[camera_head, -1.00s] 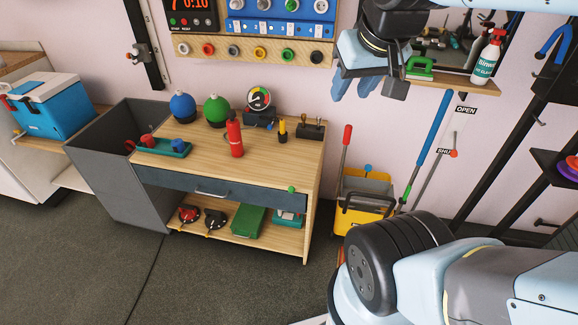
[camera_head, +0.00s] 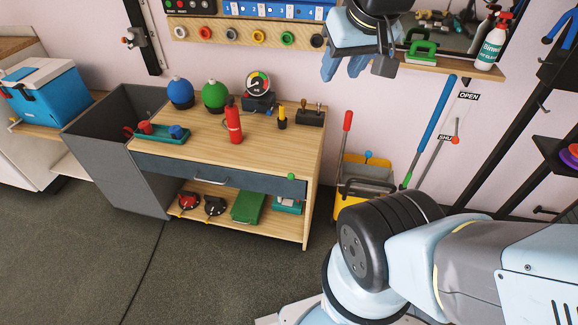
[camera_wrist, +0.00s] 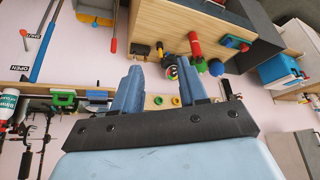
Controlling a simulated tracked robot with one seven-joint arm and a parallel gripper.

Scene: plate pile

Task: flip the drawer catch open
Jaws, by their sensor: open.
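The wooden workbench (camera_head: 262,150) has a dark blue-grey drawer (camera_head: 260,180) with a silver handle (camera_head: 211,182) on its front. A small green knob (camera_head: 291,176), which looks like the catch, sits at the drawer's right end. The drawer appears closed. My gripper (camera_head: 343,66) hangs high, above and to the right of the bench, well apart from the drawer. In the wrist view my gripper's two blue fingers (camera_wrist: 158,90) are spread with nothing between them. The bench also shows upside down in the wrist view, where I cannot make out the catch.
A grey bin (camera_head: 115,165) stands left of the bench, and a yellow mop bucket (camera_head: 365,178) stands to its right. On the bench top are a red bottle (camera_head: 233,124), blue and green globes and a gauge (camera_head: 258,88). The floor in front (camera_head: 210,265) is clear.

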